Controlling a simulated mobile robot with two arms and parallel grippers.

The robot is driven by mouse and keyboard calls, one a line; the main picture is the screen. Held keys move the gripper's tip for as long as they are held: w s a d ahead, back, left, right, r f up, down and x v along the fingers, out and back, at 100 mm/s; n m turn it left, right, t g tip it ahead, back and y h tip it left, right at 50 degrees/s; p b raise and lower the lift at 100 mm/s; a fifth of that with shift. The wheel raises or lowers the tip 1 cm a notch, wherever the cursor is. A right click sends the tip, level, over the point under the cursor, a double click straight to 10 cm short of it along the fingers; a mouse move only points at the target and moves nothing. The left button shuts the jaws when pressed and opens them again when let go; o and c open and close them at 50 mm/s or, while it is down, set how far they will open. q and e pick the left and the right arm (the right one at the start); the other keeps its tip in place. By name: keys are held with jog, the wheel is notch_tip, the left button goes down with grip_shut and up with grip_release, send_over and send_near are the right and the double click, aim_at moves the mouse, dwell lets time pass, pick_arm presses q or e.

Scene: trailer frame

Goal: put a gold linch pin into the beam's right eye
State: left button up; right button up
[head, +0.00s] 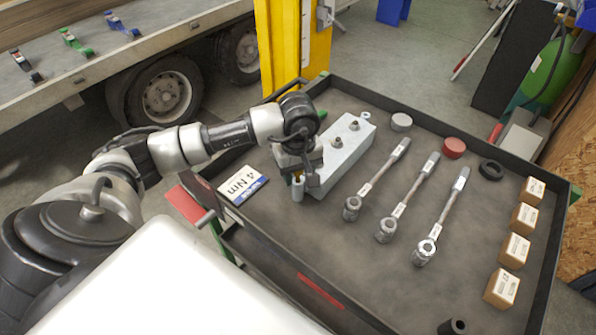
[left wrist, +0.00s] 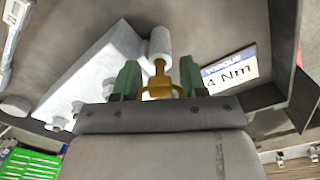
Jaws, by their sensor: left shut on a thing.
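The beam is a pale grey block (head: 345,150) with two bolts on top, lying on the dark tray top. A round eye (head: 297,190) is at its near left end, and a smaller one (head: 366,116) shows at its far right end. My left gripper (head: 298,174) is at the near left eye, shut on the gold linch pin (left wrist: 160,88). In the left wrist view the pin's shank is in line with the pale eye cylinder (left wrist: 159,43) and meets its end. I cannot tell whether the tip is inside. My right gripper is out of view.
A 4 Nm torque card (head: 242,185) lies left of the beam. Several torque wrenches (head: 408,196) lie to the right. A red cap (head: 453,147), a grey cap (head: 401,122), a black ring (head: 491,170) and several small boxes (head: 514,250) are further right. A raised rim (head: 440,125) surrounds the top.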

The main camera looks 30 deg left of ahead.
pick_arm(q)
jog(key=shift+f, duration=0.4)
jog(key=o, duration=0.9)
jog(key=shift+r, duration=0.1)
notch_tip(320, 180, up, 11)
jog(key=shift+f+b, duration=0.1)
jog(key=shift+b, duration=0.4)
